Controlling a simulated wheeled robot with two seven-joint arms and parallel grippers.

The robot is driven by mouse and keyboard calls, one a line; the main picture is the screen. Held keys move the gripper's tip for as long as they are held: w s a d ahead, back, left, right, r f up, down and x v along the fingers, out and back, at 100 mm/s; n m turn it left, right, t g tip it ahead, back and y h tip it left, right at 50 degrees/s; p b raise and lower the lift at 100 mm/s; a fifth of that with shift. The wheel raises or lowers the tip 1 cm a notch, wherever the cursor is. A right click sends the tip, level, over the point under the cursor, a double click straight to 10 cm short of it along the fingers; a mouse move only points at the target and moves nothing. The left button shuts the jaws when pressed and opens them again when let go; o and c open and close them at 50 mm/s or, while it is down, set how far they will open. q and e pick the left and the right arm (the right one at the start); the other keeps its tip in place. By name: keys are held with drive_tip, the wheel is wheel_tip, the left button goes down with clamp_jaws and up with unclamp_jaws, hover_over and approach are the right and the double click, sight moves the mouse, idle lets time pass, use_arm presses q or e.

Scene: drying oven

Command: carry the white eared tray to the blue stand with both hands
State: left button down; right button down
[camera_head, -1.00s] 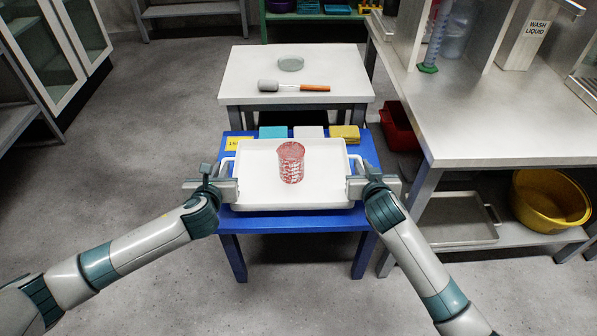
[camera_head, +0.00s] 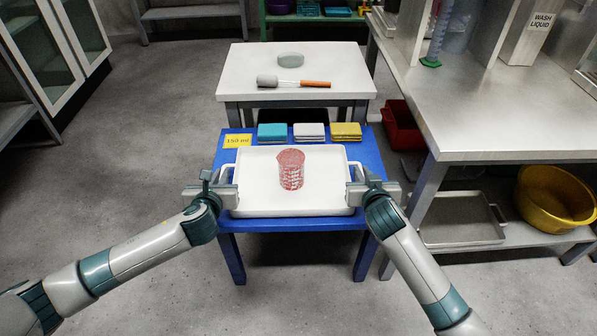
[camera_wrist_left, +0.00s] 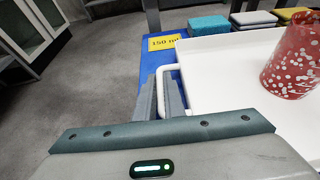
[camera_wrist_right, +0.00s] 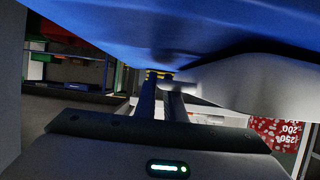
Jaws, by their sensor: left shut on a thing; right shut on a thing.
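The white eared tray (camera_head: 262,204) is level over the blue stand (camera_head: 371,150); I cannot tell whether it touches the top. A red beaker with white marks (camera_head: 291,170) stands upright inside it. My left gripper (camera_head: 230,186) is shut on the tray's left ear, and my right gripper (camera_head: 354,186) is shut on the right ear. In the left wrist view the white ear (camera_wrist_left: 162,72) passes between the fingers (camera_wrist_left: 161,97). In the right wrist view the fingers (camera_wrist_right: 160,98) are close together beside a pale tray part; the grip is dim there.
A yellow "150 ml" label (camera_head: 237,141) and teal (camera_head: 272,132), white (camera_head: 309,132) and yellow (camera_head: 346,132) stacks lie along the stand's back edge. A white table (camera_head: 240,75) with a brush (camera_head: 293,83) is behind. A bench (camera_head: 490,120) stands close on the right. Floor is open left.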

use_arm(q)
drive_tip(key=shift+f, duration=0.35)
use_arm(e)
drive_tip(key=shift+f, duration=0.3)
use_arm(q)
drive_tip(key=c, duration=1.8)
unclamp_jaws()
drive_tip(key=shift+c, duration=0.2)
use_arm(e)
drive_tip(key=c, duration=1.8)
unclamp_jaws()
drive_tip(key=shift+c, duration=0.2)
use_arm(q)
drive_tip(key=shift+r, duration=0.1)
drive_tip(key=shift+s, duration=0.1)
drive_tip(key=v, duration=1.2)
use_arm(e)
drive_tip(key=shift+s+r, duration=0.1)
drive_tip(key=shift+s, duration=0.1)
drive_tip(key=v, duration=1.1)
drive_tip(key=shift+s+r, duration=0.1)
drive_tip(key=shift+s, duration=0.25)
